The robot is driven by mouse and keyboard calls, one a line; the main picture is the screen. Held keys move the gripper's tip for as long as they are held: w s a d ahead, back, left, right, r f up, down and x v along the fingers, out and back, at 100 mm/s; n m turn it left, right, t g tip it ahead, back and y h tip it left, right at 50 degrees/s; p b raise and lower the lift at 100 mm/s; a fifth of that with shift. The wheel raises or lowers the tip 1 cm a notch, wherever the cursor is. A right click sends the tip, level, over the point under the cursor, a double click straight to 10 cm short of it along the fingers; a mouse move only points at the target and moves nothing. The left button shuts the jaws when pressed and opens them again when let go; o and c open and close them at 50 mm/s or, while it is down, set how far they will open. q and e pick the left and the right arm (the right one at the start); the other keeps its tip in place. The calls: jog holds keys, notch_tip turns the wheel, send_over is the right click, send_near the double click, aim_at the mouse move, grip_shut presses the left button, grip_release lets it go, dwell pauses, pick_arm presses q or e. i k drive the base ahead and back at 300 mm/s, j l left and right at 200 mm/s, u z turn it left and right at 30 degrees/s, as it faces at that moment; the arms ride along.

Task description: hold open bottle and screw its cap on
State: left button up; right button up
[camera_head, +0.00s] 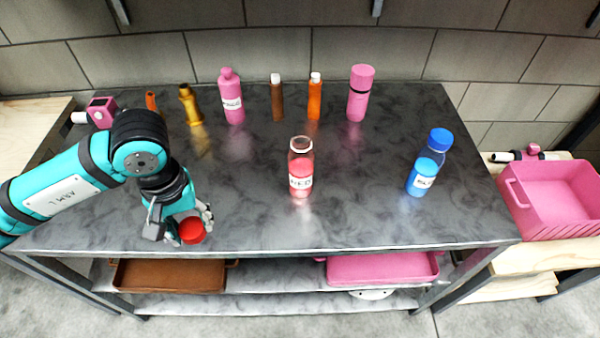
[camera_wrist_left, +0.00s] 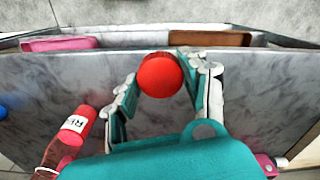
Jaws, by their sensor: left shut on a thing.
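My left gripper (camera_head: 190,227) is shut on a red cap (camera_head: 192,232) near the front edge of the table, at the left. In the left wrist view the cap (camera_wrist_left: 160,76) sits between the two fingertips. An open clear bottle with red contents and a white label (camera_head: 301,172) stands upright at the middle of the table, to the right of the gripper and apart from it. Its neck has no cap. The bottle also shows at the lower left of the left wrist view (camera_wrist_left: 73,130). My right gripper is not in view.
A blue-capped bottle (camera_head: 428,165) stands at the right of the dark marbled table (camera_head: 370,215). Several bottles, including a pink one (camera_head: 231,97) and a pink flask (camera_head: 359,95), stand along the back. A pink crate (camera_head: 555,215) is at the right. The table between cap and open bottle is clear.

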aim_at(301, 156)
jog(key=j+z, duration=0.3)
jog(key=z, duration=0.15)
jog(key=k+j+z, duration=0.1)
jog(key=j+z, duration=0.15)
jog(key=z, duration=0.2)
jog(key=k+j+z, duration=0.1)
jog(key=j+z, duration=0.15)
jog(key=z, duration=0.2)
jog(key=k+j+z, duration=0.1)
jog(key=k+j, duration=0.25)
jog(key=j, duration=0.15)
jog(key=k+j+z, duration=0.1)
jog(key=k+j, duration=0.25)
jog(key=j, duration=0.15)
